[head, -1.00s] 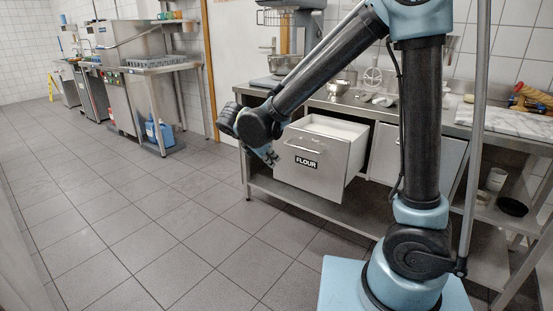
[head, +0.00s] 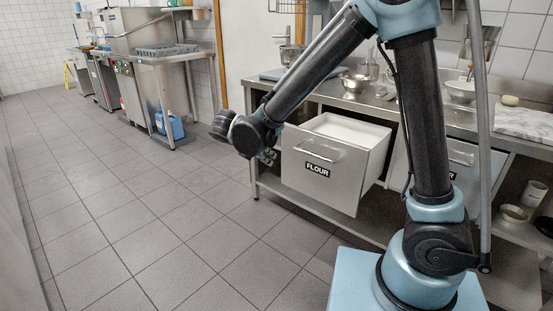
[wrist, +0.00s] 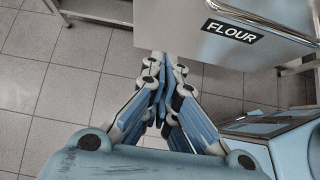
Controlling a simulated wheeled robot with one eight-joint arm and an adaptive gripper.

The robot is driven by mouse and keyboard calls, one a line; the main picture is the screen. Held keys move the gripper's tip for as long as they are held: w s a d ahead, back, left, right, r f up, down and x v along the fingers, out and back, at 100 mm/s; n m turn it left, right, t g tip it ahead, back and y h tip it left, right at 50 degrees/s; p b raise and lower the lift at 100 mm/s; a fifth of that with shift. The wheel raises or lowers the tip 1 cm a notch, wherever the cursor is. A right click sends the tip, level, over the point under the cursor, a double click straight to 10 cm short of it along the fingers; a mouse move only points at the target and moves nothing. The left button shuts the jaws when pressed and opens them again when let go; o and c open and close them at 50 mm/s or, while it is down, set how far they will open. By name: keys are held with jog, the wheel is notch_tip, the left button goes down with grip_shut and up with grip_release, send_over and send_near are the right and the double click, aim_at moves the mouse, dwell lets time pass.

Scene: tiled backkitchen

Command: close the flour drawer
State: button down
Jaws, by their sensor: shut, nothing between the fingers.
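The flour drawer (head: 312,183) is pulled out from under the steel counter, with its white inside showing from above. Its grey front has a bar handle and a black FLOUR label. In the head view my gripper (head: 268,158) is at the left edge of the drawer front, partly hidden by my wrist. In the wrist view my gripper (wrist: 163,62) is shut and empty, its fingertips overlapping the lower left of the drawer front (wrist: 195,60) in the picture. The handle (wrist: 262,15) is up and right of the fingertips. I cannot tell whether they touch the front.
The steel counter (head: 345,100) holds bowls and utensils. A second closed front (head: 465,170) is right of the drawer, partly behind my arm. A lower shelf (head: 375,222) runs underneath. The tiled floor (head: 130,210) to the left is clear.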

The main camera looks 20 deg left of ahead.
send_near(291, 166)
notch_tip(291, 166, down, 3)
jog(key=shift+w+d+f, duration=0.1)
jog(key=shift+w+d, duration=0.2)
jog(key=shift+w, duration=0.45)
jog(key=shift+w+d+f, duration=0.1)
jog(key=shift+w+d, duration=0.2)
jog(key=shift+w, duration=0.4)
